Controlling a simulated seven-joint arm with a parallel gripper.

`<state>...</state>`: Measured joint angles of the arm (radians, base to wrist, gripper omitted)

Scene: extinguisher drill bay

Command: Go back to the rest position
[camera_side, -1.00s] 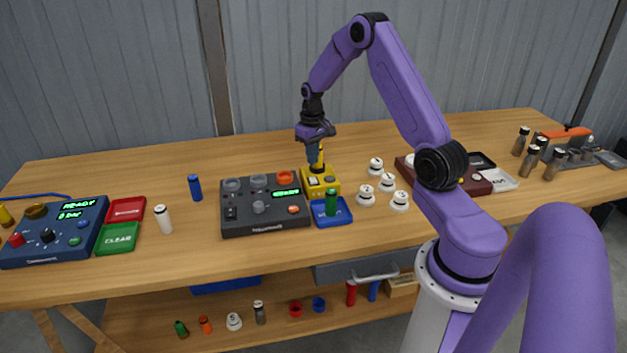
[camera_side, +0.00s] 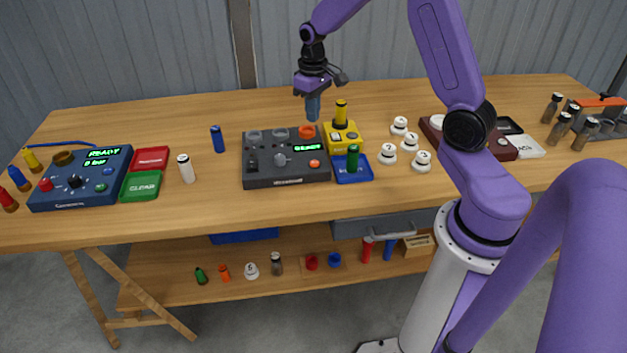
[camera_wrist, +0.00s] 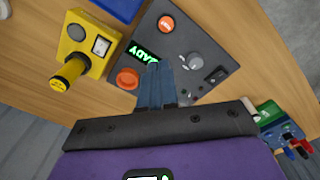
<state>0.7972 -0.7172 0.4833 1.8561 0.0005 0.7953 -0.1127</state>
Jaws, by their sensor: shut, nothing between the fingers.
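My gripper (camera_side: 313,106) is shut and empty. In the side view it hangs above the back of the dark grey console (camera_side: 262,182), near its orange-red ring (camera_side: 306,132). In the wrist view my gripper (camera_wrist: 157,70) is over the console (camera_wrist: 188,25), which has a green lit display. The yellow box also shows at the left of the wrist view (camera_wrist: 90,38), apart from the fingers.
A blue tray (camera_side: 343,176) with a green cylinder (camera_side: 352,158) is in front of the yellow box. White numbered knobs (camera_side: 388,153) stand to its right. A blue cylinder (camera_side: 217,138) and white cylinder (camera_side: 186,168) stand left. The table's back left is clear.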

